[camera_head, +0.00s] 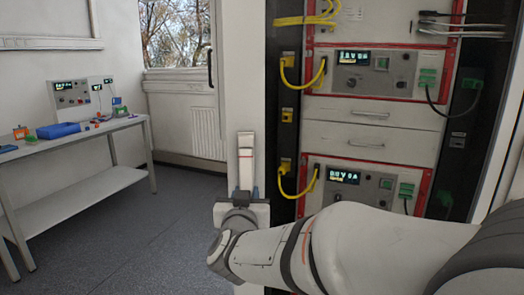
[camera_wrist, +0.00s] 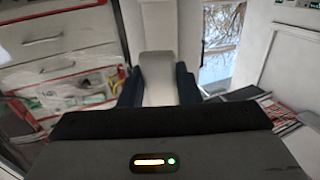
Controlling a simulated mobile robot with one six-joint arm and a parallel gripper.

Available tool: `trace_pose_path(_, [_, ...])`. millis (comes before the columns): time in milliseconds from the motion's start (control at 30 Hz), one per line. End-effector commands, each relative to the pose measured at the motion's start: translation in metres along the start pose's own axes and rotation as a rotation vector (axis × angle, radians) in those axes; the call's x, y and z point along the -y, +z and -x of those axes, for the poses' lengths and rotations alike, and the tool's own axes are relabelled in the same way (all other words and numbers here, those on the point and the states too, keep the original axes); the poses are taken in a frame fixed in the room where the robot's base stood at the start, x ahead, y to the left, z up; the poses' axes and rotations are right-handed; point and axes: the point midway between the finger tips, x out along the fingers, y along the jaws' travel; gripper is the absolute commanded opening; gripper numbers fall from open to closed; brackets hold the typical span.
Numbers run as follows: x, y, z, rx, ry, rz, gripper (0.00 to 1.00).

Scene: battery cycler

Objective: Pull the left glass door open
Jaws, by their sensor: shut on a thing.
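The left glass door shows as a narrow pale upright strip (camera_head: 243,60) at the left side of the cabinet in the head view; I cannot make out its glass. A pale vertical handle (camera_head: 246,158) stands on this strip. My gripper (camera_head: 245,190) is at the lower part of the handle. In the wrist view, the two dark fingers of my gripper (camera_wrist: 158,90) lie on either side of the pale handle (camera_wrist: 158,70), shut on it. My wrist hides the lower part of the strip. How far the door stands open is hard to tell.
The cabinet holds instruments (camera_head: 365,72) with red frames, grey drawers (camera_head: 365,142) and yellow cables (camera_head: 304,78). A bench (camera_head: 100,180) with small devices stands along the left wall. The grey floor (camera_head: 130,225) between bench and cabinet is clear. A window (camera_head: 175,32) is behind.

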Motion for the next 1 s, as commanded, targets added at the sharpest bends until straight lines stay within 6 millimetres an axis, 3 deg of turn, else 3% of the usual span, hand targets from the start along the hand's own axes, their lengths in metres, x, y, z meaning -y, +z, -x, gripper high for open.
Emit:
trace_pose_path(33, [-0.002, -0.001, -0.001, -0.001, 0.004, -0.004, 0.00])
trace_pose_path(67, [-0.002, -0.001, -0.001, -0.001, 0.005, -0.004, 0.31])
trace_pose_path(300, [-0.004, -0.001, -0.002, -0.001, 0.007, -0.002, 0.51])
trace_pose_path(633, [-0.003, -0.001, 0.006, -0.001, 0.005, -0.002, 0.51])
trace_pose_path(1000, [-0.002, -0.002, 0.065, -0.002, 0.003, -0.002, 0.51])
